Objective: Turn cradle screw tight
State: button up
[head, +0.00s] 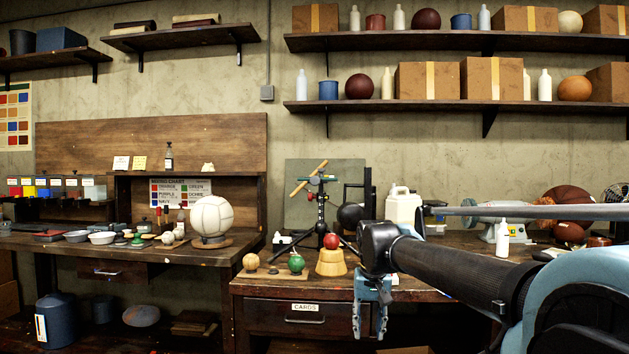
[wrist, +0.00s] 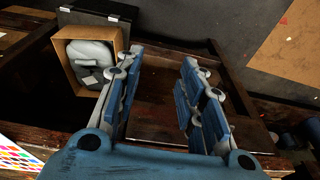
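My gripper (head: 371,322) hangs pointing down in front of the right bench's front edge in the head view. In the wrist view its two blue fingers (wrist: 158,100) are spread apart with nothing between them. On the right bench, left of my gripper, stands a dark tripod stand (head: 321,212) with a wooden crossbar (head: 308,179) and small red and green parts. Next to it a red ball (head: 332,241) sits on a stepped wooden block (head: 331,263). A pale panelled ball (head: 211,217) rests on a low stand on the left bench. I cannot make out which part is the cradle screw.
A green ball (head: 296,263) and a small tan ball (head: 251,262) stand near the right bench's front. A white jug (head: 403,208) and a grinder-like machine (head: 497,228) are behind my arm. The wrist view shows an open cardboard box (wrist: 75,78) beside the fingers.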

jog(key=w+a+r+m, duration=0.4)
jog(key=w+r, duration=0.5)
jog(key=r, duration=0.9)
jog(key=w+a+r+m+g, duration=0.1)
jog(key=w+a+r+m, duration=0.3)
jog(key=r, duration=1.4)
jog(key=w+a+r+m+g, duration=0.1)
jog(key=w+a+r+m, duration=0.3)
jog(key=w+r+m, duration=0.5)
jog(key=w+r, duration=0.6)
jog(key=r, duration=0.3)
jog(key=shift+w+m, duration=0.3)
jog(key=shift+a+f, duration=0.1)
jog(key=shift+a, duration=0.05)
